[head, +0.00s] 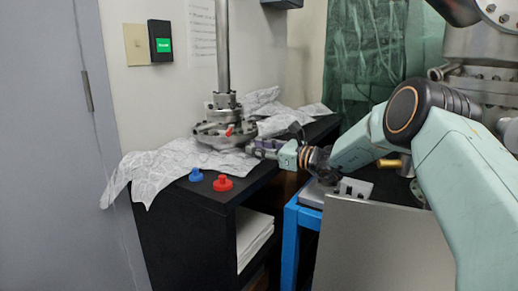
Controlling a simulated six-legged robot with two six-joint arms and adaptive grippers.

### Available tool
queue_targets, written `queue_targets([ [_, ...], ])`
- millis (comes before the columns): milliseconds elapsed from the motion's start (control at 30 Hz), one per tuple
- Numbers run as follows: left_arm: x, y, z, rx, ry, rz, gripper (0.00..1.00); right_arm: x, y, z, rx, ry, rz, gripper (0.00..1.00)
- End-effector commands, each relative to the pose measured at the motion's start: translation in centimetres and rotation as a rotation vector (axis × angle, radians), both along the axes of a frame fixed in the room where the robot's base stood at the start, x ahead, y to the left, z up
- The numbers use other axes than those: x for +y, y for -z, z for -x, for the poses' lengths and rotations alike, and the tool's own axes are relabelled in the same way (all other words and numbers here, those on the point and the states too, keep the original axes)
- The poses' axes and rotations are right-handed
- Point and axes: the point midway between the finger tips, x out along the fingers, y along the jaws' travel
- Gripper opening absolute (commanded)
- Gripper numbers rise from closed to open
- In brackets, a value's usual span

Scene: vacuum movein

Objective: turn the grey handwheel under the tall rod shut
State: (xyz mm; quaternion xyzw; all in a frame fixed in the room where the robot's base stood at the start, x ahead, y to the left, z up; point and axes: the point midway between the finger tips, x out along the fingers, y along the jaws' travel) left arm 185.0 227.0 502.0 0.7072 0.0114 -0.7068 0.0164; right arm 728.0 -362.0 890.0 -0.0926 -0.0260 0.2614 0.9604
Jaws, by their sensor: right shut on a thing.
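The tall rod (222,45) stands upright on a round metal fitting (222,117) on the black cabinet. A small red part shows on the front of the fitting. My right gripper (257,150) reaches in from the right, low at the right side of the fitting. It is shut on what appears to be the grey handwheel, which is small and mostly hidden by the fingers. My left gripper is not in view.
A blue knob (196,174) and a red knob (222,183) sit on the black cabinet (185,215) in front of crumpled patterned sheets (150,172). A blue frame (291,240) and a grey panel (385,245) stand at the right, below my right arm.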

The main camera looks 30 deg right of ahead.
Motion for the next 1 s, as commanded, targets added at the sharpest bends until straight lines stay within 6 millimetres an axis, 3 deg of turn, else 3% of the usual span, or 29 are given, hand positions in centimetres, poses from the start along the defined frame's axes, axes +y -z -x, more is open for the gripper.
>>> queue_targets([
  [500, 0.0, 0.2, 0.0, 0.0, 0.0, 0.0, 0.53, 0.02, 0.15, 0.0, 0.185, 0.0, -0.307, 0.0],
  [933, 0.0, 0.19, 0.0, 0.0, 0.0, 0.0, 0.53, 0.04, 0.18, 0.0, 0.21, -0.001, -0.35, 0.0],
  [967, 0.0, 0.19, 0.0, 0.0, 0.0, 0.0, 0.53, 0.05, 0.18, 0.01, 0.21, -0.001, -0.35, 0.32],
  [1000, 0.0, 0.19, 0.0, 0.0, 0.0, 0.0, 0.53, 0.05, 0.18, 0.01, 0.21, -0.001, -0.349, 0.35],
])
